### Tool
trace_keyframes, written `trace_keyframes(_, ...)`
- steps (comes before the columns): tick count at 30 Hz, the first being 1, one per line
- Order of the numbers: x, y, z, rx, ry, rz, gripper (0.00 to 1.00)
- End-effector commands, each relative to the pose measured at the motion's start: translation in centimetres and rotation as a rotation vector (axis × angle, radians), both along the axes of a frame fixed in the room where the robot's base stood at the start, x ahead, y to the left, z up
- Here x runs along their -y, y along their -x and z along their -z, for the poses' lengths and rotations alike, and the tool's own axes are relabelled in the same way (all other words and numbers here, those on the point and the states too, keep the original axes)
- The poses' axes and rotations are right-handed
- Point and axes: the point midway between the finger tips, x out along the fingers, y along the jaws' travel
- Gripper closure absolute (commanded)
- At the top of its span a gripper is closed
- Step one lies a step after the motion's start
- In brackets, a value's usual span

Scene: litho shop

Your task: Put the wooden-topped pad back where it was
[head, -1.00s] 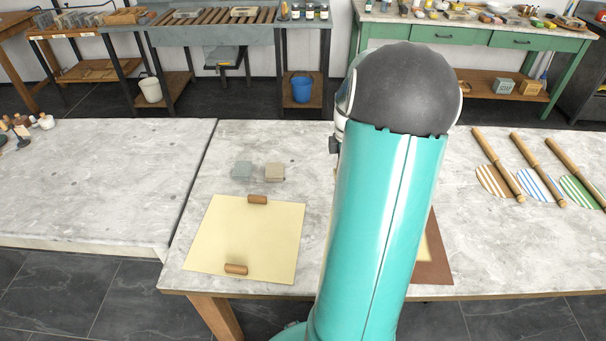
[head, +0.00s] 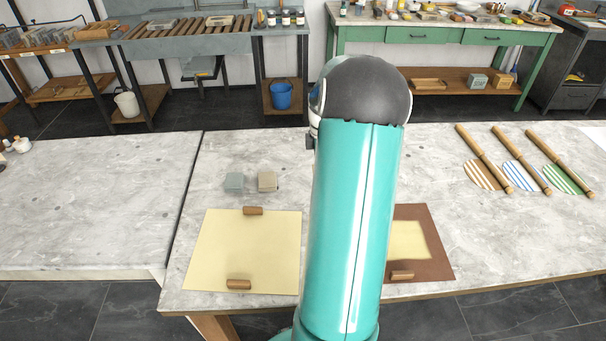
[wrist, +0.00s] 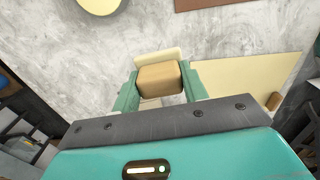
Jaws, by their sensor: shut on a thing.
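In the wrist view, the wooden-topped pad (wrist: 158,78) is a tan wooden block with a cream layer showing at its far edge. My gripper (wrist: 159,88) is shut on the wooden block, with one green finger on each side. Marbled grey surface shows beyond it; I cannot tell how high the pad is above that surface. In the head view, my arm hides the gripper and the pad.
Wooden sticks (head: 515,160) lie over striped discs at the right. A wrist-view cream disc (wrist: 99,4) lies nearby.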

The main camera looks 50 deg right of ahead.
Motion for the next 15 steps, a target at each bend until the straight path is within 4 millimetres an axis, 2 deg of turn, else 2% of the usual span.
trace_keyframes(3, 0.9, -2.7, 1.3, 0.000, -0.001, -0.003, 0.75)
trace_keyframes(6, 1.4, -4.3, 2.9, -0.001, -0.003, -0.002, 0.75)
trace_keyframes(12, 2.2, -6.9, 6.1, -0.001, -0.002, 0.000, 0.75)
trace_keyframes(15, 2.4, -7.5, 6.7, 0.000, 0.000, 0.000, 0.75)
